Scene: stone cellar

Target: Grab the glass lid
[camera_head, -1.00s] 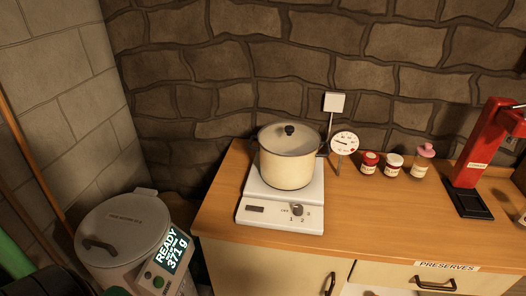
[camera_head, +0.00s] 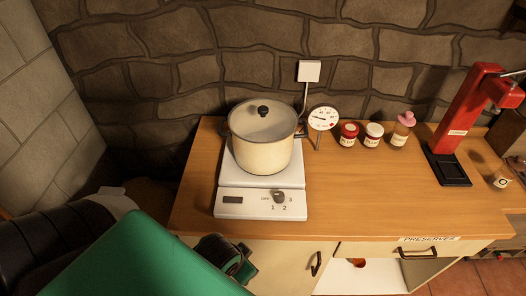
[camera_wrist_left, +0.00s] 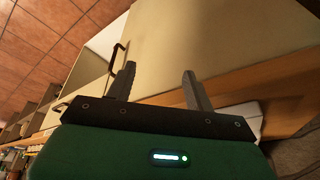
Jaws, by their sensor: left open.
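The glass lid (camera_head: 247,121) with a dark round knob (camera_head: 262,111) sits on the cream pot (camera_head: 264,157). The pot stands on the white hot plate (camera_head: 262,205) on the wooden counter. My left arm comes in from the lower left in the head view; its fingers are not clearly seen there. In the left wrist view my left gripper (camera_wrist_left: 157,88) is open and empty, with its fingers toward the cream cabinet front. It is below the counter top, apart from the lid. My right gripper is in neither view.
A dial thermometer (camera_head: 323,119) stands right of the pot. Small jars (camera_head: 349,134) and a pink-topped bottle (camera_head: 402,129) are farther right, before a red press (camera_head: 465,125). The counter front edge and a drawer handle (camera_head: 418,254) are near. Bare wood (camera_head: 365,190) lies right of the hot plate.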

